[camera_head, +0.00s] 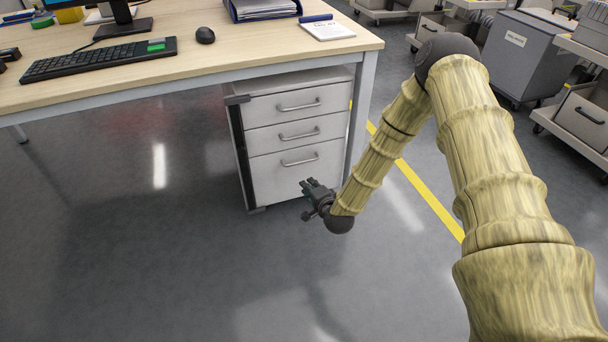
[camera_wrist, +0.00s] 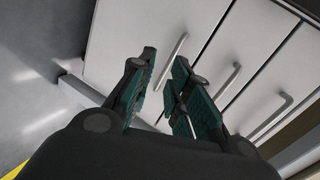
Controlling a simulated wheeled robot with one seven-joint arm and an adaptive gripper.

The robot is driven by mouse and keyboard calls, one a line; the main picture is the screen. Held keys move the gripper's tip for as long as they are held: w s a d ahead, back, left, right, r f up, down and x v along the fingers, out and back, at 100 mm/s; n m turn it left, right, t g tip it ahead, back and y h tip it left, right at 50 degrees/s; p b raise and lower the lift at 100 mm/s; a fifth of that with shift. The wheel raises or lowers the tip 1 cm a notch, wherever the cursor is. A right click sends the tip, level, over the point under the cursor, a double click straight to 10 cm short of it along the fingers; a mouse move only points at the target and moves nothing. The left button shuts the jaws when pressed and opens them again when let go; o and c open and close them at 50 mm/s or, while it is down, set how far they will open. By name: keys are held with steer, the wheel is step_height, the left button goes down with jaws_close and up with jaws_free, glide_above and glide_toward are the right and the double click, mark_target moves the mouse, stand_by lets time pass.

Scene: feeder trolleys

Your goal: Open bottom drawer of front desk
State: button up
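A white drawer unit with three drawers stands under the front desk (camera_head: 190,60); all three look shut. The bottom drawer (camera_head: 283,182) is the tallest and has a grey bar handle (camera_head: 300,159). In the wrist view, tilted on its side, the bottom drawer (camera_wrist: 125,40) is at the left and its handle (camera_wrist: 173,60) shows beyond the gap between my fingertips. My gripper (camera_head: 308,185) is in front of the bottom drawer, below its handle. In the wrist view my gripper (camera_wrist: 164,72) is open, its green-padded fingers apart with nothing visibly held. Contact with the handle cannot be made out.
The middle drawer handle (camera_head: 299,134) and top drawer handle (camera_head: 298,105) are above. A desk leg (camera_head: 360,115) stands right of the unit, near my arm. A keyboard (camera_head: 100,60) and mouse (camera_head: 205,35) lie on the desk. The floor (camera_head: 170,260) before the unit is clear.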

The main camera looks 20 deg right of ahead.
steer(key=m+t+b, duration=0.2)
steer(key=b, duration=0.1)
glide_toward(304, 162)
steer(key=shift+h, duration=0.3)
steer(key=shift+w+a+f+b, duration=0.1)
steer(key=shift+w+f+b, duration=0.45)
steer(key=shift+w, duration=1.2)
steer(key=shift+w+a+f+b, duration=0.15)
steer(key=shift+w+b, duration=0.7)
steer(key=shift+w, duration=0.9)
steer(key=shift+w+f+b, duration=0.35)
steer(key=shift+w+b, duration=0.35)
steer(key=shift+w, duration=1)
jaws_close()
